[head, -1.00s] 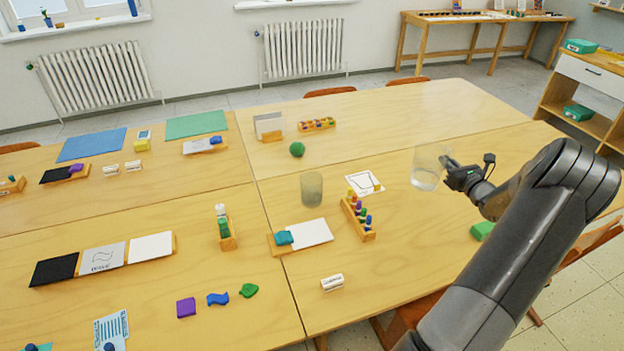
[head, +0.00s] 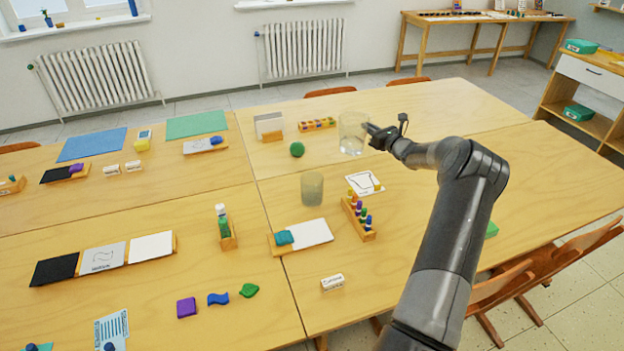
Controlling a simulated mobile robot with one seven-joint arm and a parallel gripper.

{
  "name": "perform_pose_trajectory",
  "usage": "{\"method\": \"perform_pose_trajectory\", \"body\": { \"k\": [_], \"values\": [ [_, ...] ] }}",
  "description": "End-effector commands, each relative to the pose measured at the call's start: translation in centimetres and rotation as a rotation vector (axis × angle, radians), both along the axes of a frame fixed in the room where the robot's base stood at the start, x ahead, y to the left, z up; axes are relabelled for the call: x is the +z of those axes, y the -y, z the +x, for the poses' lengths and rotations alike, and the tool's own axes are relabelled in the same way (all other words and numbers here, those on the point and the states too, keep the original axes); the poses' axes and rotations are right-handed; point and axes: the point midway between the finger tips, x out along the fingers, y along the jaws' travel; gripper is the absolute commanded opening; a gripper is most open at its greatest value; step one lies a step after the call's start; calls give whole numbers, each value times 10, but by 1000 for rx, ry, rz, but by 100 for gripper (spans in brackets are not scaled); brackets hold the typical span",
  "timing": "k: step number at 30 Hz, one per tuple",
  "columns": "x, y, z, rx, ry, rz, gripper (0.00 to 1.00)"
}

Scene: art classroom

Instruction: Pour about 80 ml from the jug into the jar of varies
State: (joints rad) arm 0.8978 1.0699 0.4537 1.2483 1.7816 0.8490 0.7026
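A clear glass jug (head: 353,134) is held upright in the air by my gripper (head: 376,137), which is shut on its right side. The jug looks mostly clear, and I cannot tell how much liquid is in it. A greyish translucent jar (head: 312,189) stands upright on the table (head: 400,250), below and to the left of the jug. The jug is apart from the jar. What is inside the jar is hard to tell.
A green ball (head: 297,149) lies behind the jar. A rack of coloured pegs (head: 358,217) and a drawing card (head: 365,183) are to its right. A tray with a white sheet (head: 310,233) is in front. The table's right side is mostly free.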

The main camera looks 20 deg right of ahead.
Motion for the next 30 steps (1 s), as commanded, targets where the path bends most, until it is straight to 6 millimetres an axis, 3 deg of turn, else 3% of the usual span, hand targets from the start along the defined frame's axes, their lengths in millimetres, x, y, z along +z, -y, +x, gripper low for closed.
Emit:
{"method": "perform_pose_trajectory", "body": {
  "k": [5,11,24,30],
  "values": [
    [1,-12,14,12,4,2,0],
    [-23,-11,12,11,2,3,0],
    [-104,-10,12,10,2,4,0],
    [-125,-11,12,11,4,2,0]
  ]
}}
